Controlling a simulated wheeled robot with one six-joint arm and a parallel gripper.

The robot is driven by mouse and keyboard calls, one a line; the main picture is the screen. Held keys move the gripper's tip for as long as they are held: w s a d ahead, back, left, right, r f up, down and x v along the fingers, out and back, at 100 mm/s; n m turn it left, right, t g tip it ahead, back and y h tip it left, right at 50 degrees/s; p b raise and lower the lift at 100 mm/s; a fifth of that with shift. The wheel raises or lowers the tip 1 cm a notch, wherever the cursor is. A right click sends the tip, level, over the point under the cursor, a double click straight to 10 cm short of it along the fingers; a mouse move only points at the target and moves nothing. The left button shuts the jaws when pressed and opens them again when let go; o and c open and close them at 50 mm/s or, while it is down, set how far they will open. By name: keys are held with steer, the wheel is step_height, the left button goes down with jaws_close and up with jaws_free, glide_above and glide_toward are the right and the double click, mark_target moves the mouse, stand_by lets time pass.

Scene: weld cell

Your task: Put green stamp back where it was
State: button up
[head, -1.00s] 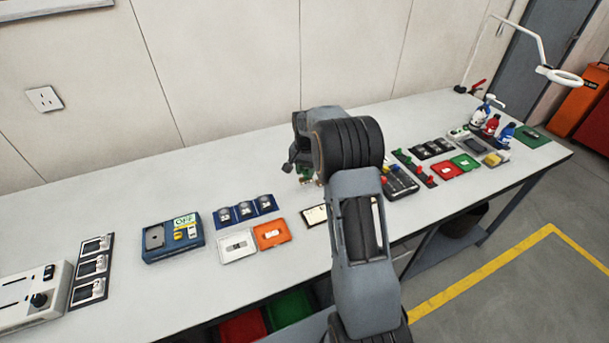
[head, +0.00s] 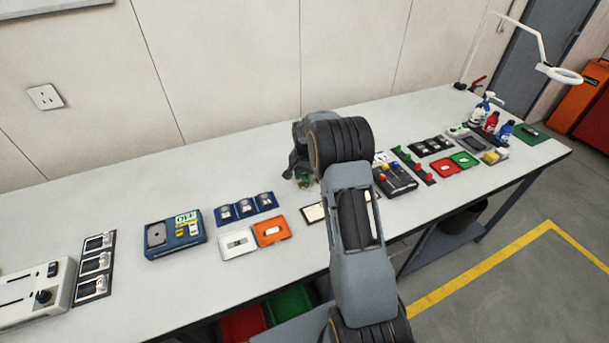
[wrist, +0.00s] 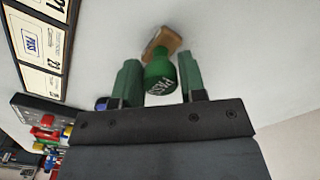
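The green stamp (wrist: 159,78) shows in the wrist view, with a round green handle marked PASS and a brown base (wrist: 160,42) against the white bench top. My gripper (wrist: 160,80) has its two green fingers on either side of the handle, with narrow gaps visible, so it looks open around the stamp. In the head view my gripper (head: 304,181) is low over the middle of the bench, and my arm hides most of the stamp there.
A black-framed card board (wrist: 40,45) lies beside the stamp; it also shows in the head view (head: 314,212). A box with coloured knobs (head: 397,178) is right of my arm. Orange (head: 271,242) and white (head: 226,246) trays are to the left. Bench behind the gripper is clear.

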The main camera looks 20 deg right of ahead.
mark_target(305, 174)
steer(key=o, duration=0.3)
steer(key=shift+o, duration=0.2)
step_height(305, 174, up, 12)
steer(key=b, duration=0.2)
steer(key=s+a+r+n+t, duration=0.2)
steer(key=s+a+r+n, duration=0.3)
steer(key=s+r, duration=0.4)
steer(key=s+a+f+n+t, duration=0.1)
steer(key=s+a+n, duration=0.1)
steer(key=s, duration=0.7)
steer(key=s+a+f+n+t, duration=0.1)
steer(key=s+a, duration=0.3)
steer(key=s, duration=0.5)
steer(key=shift+s+a+f+n, duration=0.2)
steer(key=shift+a+f+n, duration=0.25)
steer(key=shift+f, duration=0.35)
